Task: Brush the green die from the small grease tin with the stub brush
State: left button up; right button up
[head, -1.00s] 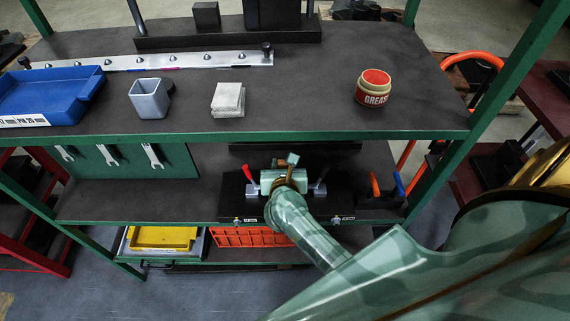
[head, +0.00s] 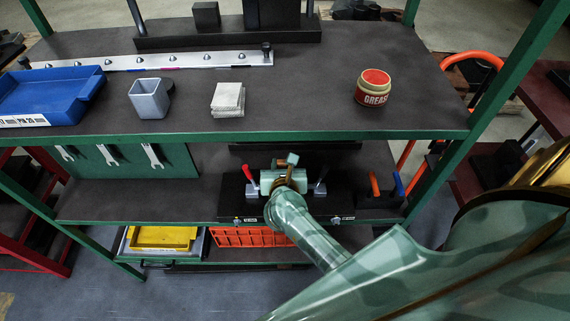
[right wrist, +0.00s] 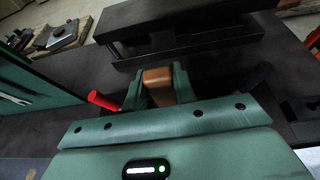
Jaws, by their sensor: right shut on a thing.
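The grease tin (head: 373,88), cream with a red top and a red label, stands upright near the right end of the upper shelf. My right gripper (head: 287,172) is above the lower shelf, well apart from the tin. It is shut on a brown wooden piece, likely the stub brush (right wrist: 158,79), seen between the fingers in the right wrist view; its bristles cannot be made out. A dark block (head: 228,205) with a red handle (head: 247,174) is beside and below the gripper. I cannot make out a green die; my gripper and arm hide part of this area. My left gripper is out of view.
The upper shelf holds a blue tray (head: 50,95), a grey cup (head: 150,98), stacked pale plates (head: 228,99) and a metal rail (head: 190,60). Orange (head: 374,184) and blue (head: 399,184) handles stand right of my gripper. The upper shelf's green edge (head: 330,136) is close by.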

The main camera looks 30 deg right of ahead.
jog(key=shift+s+d+p, duration=0.5)
jog(key=shift+s+d, duration=0.1)
jog(key=shift+d, duration=0.35)
dwell(2.5)
jog(key=shift+r, duration=0.1)
